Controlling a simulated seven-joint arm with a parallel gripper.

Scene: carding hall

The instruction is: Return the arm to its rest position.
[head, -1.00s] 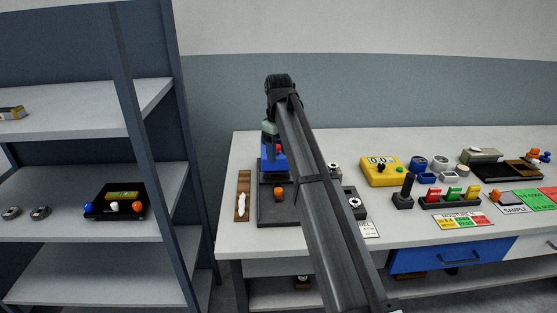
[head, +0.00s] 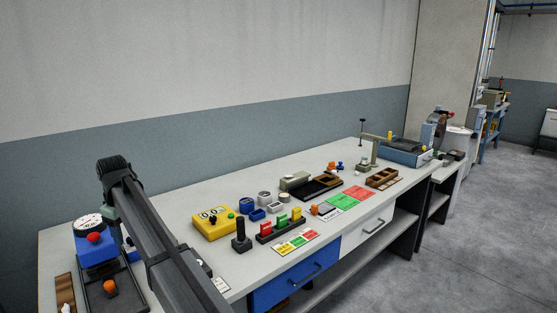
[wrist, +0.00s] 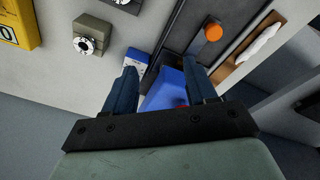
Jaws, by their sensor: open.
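My arm (head: 150,235) reaches over the left end of the grey bench (head: 345,165), bent at its top. My gripper (wrist: 160,66) shows in the wrist view with its two dark blue fingers apart. I see nothing held. Beyond the fingers is a blue block device on a dark base; the block (wrist: 168,92) shows partly between them. In the head view the same blue device (head: 97,252) carries a round white dial (head: 88,224) and a red knob (head: 94,238). The fingers are mostly hidden behind the arm there. Whether they touch the device I cannot tell.
An orange knob (head: 110,287) stands on the dark base (head: 98,299), close to the gripper. A yellow meter box (head: 213,224), a black lever (head: 240,238) and coloured switches (head: 281,226) stand to the right. Several fixtures line the bench beyond. The floor (head: 470,240) in front looks clear.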

